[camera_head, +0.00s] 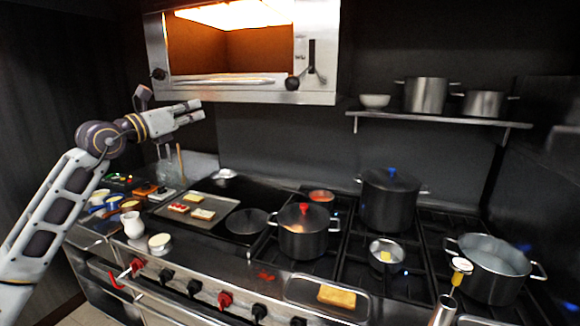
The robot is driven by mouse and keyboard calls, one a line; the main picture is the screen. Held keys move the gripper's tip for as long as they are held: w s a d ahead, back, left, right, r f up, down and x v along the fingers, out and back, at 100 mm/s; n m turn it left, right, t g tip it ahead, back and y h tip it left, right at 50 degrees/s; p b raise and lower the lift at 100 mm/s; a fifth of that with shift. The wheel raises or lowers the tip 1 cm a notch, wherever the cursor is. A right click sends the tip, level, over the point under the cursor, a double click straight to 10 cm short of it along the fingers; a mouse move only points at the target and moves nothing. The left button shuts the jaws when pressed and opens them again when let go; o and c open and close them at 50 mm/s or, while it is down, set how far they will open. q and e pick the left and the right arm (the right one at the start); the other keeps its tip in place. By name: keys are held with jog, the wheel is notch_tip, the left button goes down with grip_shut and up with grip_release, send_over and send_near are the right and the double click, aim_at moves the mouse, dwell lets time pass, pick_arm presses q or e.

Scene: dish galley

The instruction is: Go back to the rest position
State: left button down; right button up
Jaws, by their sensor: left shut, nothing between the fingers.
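My left arm comes in from the left edge. Its gripper (199,111) is shut and empty, raised in front of the wall below the lit oven and above the left end of the range. The two fingers point to the right and touch nothing that I can make out. My right gripper does not show in this view.
The lit oven (318,97) hangs close above and right of the left gripper. Below it are a tray (225,208) with toast pieces, a white jug (132,224) and small bowls. Pots stand on the range, including a red-knobbed pot (303,240). A shelf (440,117) holds more pots.

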pick_arm(q)
jog(key=s+d+f+n+t+h, duration=0.4)
jog(key=s+d+f+n, duration=0.2)
jog(key=d+n, duration=0.1)
jog(key=s+a+f+n+g+y, duration=0.2)
jog(key=s+a+f+n+y, duration=0.3)
jog(key=f+n, duration=0.55)
jog(key=a+f+n+g+y, duration=0.1)
jog(key=a+f+n+y, duration=0.1)
jog(key=f+n+y, duration=0.85)
jog(key=s+a+f+n+g+y, duration=0.2)
jog(key=s+a+f+n+y, duration=0.15)
jog(key=f+n, duration=0.65)
jog(key=s+d+f+g+h, duration=0.3)
jog(key=s+f+g, duration=0.3)
jog(key=s+f, duration=0.6)
jog(key=s+d+f+g+h, duration=0.2)
jog(key=s+d+f+g, duration=0.3)
jog(key=s+f, duration=0.75)
notch_tip(320, 180, down, 31)
jog(key=s+a+g, duration=0.2)
jog(key=s+a+f, duration=0.2)
jog(key=s+f, duration=0.8)
jog(key=s, duration=0.1)
jog(key=s+a+f+g, duration=0.1)
jog(key=s+a+f, duration=0.2)
jog(key=s+f, duration=0.7)
jog(key=shift+s+a+f, duration=0.15)
jog(key=shift+s+f, duration=0.25)
jog(key=shift+s, duration=0.25)
